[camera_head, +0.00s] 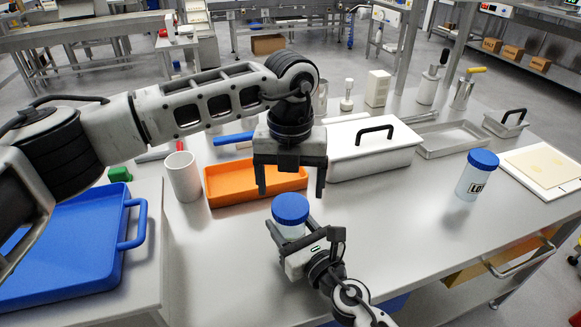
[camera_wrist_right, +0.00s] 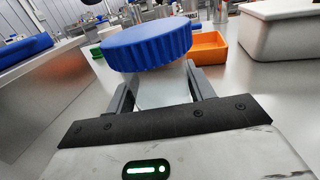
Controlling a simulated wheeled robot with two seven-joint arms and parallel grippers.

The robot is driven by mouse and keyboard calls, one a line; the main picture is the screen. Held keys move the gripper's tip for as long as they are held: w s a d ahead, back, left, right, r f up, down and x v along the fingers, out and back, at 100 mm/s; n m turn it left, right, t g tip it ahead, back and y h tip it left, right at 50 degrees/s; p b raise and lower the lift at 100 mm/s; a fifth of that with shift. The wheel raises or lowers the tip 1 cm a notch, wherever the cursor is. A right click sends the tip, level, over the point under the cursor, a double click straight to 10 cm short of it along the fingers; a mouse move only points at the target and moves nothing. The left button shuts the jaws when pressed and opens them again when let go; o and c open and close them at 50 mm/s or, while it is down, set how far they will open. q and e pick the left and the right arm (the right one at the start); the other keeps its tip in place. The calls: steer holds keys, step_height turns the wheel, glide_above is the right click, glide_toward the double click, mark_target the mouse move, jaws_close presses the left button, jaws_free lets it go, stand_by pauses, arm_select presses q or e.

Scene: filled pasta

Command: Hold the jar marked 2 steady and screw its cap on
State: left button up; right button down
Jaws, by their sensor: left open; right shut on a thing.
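A clear jar (camera_head: 291,232) with a blue ribbed cap (camera_head: 291,207) stands on the steel table near the front middle. The cap sits over the jar's mouth; whether it is screwed tight cannot be told. No number shows on this jar. My right gripper (camera_head: 292,229) is shut around the jar's body from the front. In the right wrist view the cap (camera_wrist_right: 148,44) is large above the jar body (camera_wrist_right: 162,88), which is between the fingers. My left gripper (camera_head: 291,190) points down, open and empty, its fingertips just above the cap and spread to either side.
An orange tray (camera_head: 219,200) and a white lidded box (camera_head: 350,166) stand close behind the jar. A second blue-capped jar (camera_head: 470,187) with a dark label stands at the right. A white cup (camera_head: 183,178) and blue tray (camera_head: 75,275) are left.

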mark_target(290, 205)
arm_select(q)
steer(key=shift+f, duration=2.2)
steer(key=c, duration=1)
